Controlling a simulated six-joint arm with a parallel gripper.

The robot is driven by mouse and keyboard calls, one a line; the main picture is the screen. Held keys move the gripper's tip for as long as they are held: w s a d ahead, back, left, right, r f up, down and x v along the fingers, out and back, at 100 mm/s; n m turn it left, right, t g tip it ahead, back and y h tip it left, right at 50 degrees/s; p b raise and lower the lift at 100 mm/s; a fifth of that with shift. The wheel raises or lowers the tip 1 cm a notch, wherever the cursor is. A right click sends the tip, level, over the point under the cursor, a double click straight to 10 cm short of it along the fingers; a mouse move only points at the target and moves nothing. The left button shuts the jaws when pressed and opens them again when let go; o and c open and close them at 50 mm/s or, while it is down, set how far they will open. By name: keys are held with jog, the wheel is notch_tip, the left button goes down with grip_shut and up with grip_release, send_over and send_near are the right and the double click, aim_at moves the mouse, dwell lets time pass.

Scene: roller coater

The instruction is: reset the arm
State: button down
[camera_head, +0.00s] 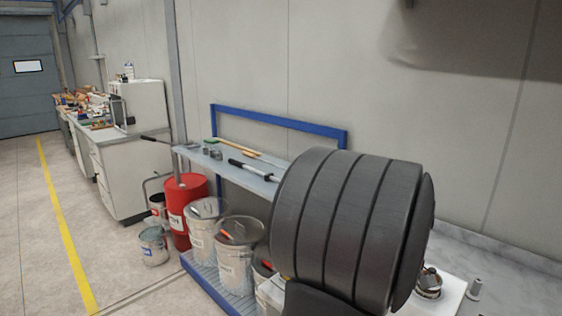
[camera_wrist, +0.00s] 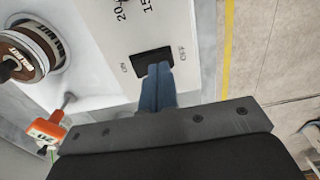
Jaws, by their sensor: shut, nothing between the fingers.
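My gripper (camera_wrist: 158,72) shows in the wrist view with its blue fingers together and nothing between them. The fingertips are at a black rocker switch (camera_wrist: 152,58) on a white panel (camera_wrist: 110,70), covering its lower part in the picture. I cannot tell whether they touch it. Small lettering stands on both sides of the switch. In the head view a large dark ribbed cylinder, which seems to be my own arm, fills the right centre, and the gripper is hidden.
A round brown-and-silver part (camera_wrist: 30,50) and an orange-handled item (camera_wrist: 47,130) are left of the gripper. A shelf (camera_head: 235,170) holds tools. Below stand metal buckets (camera_head: 238,262) and a red drum (camera_head: 186,195). Open floor (camera_head: 30,240) lies at left.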

notch_tip(320, 180, up, 14)
jog(key=w+d, duration=0.2)
jog(key=shift+w+d+g+y, duration=0.2)
jog(key=shift+w+g+y, duration=0.05)
jog(key=shift+g+y, duration=0.15)
jog(key=shift+t+h, duration=0.4)
jog(key=f, duration=0.4)
jog(key=s+a+f, duration=0.1)
jog(key=f, duration=0.3)
jog(key=s+a+f, duration=0.1)
jog(key=f, duration=0.4)
jog(key=shift+s+a+f, duration=0.1)
jog(key=shift+s+a, duration=0.1)
jog(key=shift+r, duration=0.8)
